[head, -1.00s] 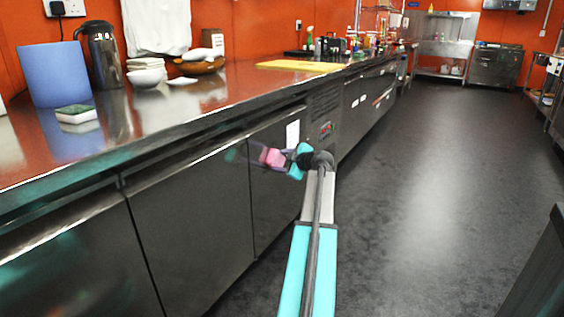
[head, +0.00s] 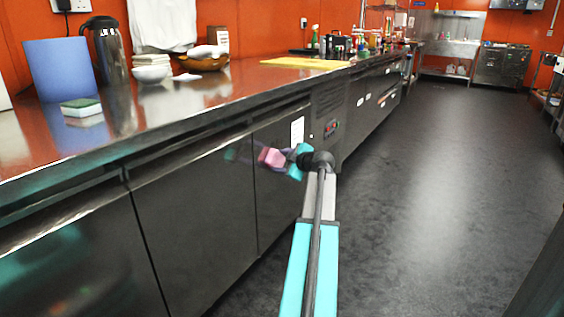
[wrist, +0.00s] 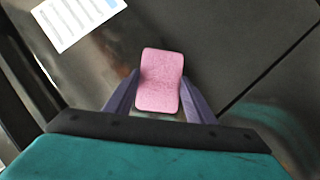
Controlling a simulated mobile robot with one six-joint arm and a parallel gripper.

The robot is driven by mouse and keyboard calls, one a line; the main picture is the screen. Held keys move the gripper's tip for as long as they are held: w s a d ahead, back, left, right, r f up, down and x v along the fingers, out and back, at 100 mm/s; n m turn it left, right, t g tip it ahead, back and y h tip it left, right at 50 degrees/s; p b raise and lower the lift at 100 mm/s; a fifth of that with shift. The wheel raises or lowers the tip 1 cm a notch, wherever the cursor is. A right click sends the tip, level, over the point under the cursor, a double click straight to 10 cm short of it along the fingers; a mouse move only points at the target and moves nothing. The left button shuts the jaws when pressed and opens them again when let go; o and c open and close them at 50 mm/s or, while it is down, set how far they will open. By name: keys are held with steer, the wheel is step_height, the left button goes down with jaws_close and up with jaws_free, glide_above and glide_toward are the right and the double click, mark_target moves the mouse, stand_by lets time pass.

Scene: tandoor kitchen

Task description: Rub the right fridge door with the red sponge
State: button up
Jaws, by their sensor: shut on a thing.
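My gripper (head: 277,158) is shut on the red sponge (head: 270,157), which looks pink. The sponge also shows upright between the purple fingers in the wrist view (wrist: 161,79). My gripper points left at the right fridge door (head: 282,205), a dark glossy panel under the counter, and is in front of its upper part. The door fills much of the wrist view (wrist: 225,60), with a white paper label (wrist: 78,18) at upper left and a dark seam at right. I cannot tell whether the sponge touches the door.
Another dark door (head: 195,225) lies to the left. A vented panel with controls (head: 329,120) is to the right. The counter above holds a green-topped sponge (head: 82,106), a blue board (head: 62,70), a steel jug (head: 107,50) and bowls. The floor (head: 430,190) at right is clear.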

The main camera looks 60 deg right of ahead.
mark_target(273, 164)
steer(key=shift+w+a+b, duration=0.2)
steer(key=shift+a+b, duration=0.35)
steer(key=shift+a, duration=1.3)
steer(key=shift+r, duration=0.1)
steer(key=shift+r+p, duration=0.5)
steer(key=shift+r, duration=0.95)
steer(key=shift+d, duration=0.1)
steer(key=shift+s+d+f+b, duration=0.15)
steer(key=shift+d+b, duration=0.35)
steer(key=shift+d, duration=0.4)
steer(key=shift+s+d+b, duration=0.1)
steer(key=shift+d+b, duration=0.35)
steer(key=shift+d, duration=0.45)
steer(key=shift+w+d+b, duration=0.15)
steer(key=shift+d+b, duration=0.55)
steer(key=shift+d, duration=1.1)
